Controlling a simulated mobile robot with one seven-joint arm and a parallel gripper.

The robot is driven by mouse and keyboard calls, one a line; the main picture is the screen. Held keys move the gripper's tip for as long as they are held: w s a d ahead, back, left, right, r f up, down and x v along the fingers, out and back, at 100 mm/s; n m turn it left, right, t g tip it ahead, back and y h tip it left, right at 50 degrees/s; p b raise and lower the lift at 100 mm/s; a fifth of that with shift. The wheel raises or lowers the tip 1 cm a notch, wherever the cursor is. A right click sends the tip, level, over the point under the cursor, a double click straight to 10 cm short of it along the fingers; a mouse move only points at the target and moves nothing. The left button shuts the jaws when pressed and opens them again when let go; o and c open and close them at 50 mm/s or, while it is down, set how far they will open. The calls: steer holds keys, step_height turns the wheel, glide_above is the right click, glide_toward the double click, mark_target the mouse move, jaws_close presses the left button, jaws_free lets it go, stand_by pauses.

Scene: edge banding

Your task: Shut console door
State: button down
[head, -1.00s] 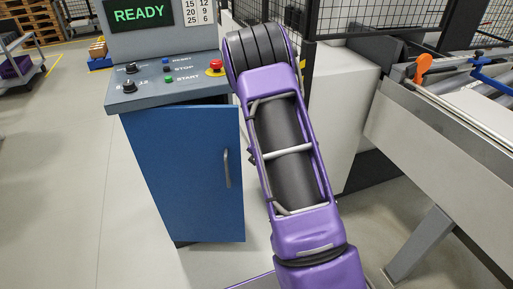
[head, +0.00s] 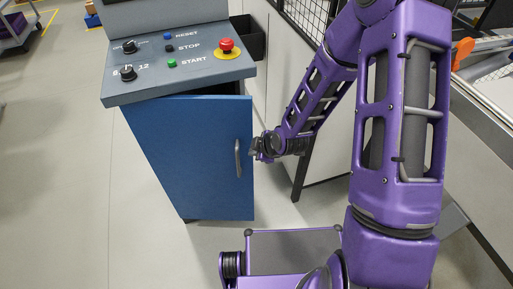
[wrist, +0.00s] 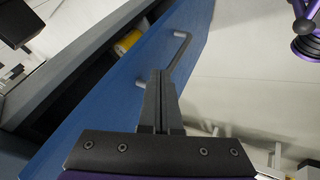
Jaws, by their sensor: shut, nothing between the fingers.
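The blue console door (head: 190,155) stands ajar on the grey console (head: 180,82). A dark gap shows along its top edge. Its grey bar handle (head: 238,158) is near the right edge. My gripper (head: 256,148) is just right of the handle, at the door's free edge. In the wrist view, the shut, empty fingertips (wrist: 161,74) point at the blue door (wrist: 130,82), with the handle (wrist: 182,62) just to their right. I cannot tell whether they touch the door. The gap into the cabinet shows to the left of the door.
A yellow-and-white object (wrist: 127,43) shows inside the cabinet in the wrist view. The console top has a red stop button (head: 227,45) and knobs. A grey conveyor frame (head: 480,130) stands at the right. The floor left of the console is clear.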

steer(key=x, duration=0.8)
steer(key=shift+w+f, duration=0.1)
steer(key=shift+f, duration=0.05)
steer(key=shift+w+b, duration=0.1)
steer(key=shift+b, duration=0.2)
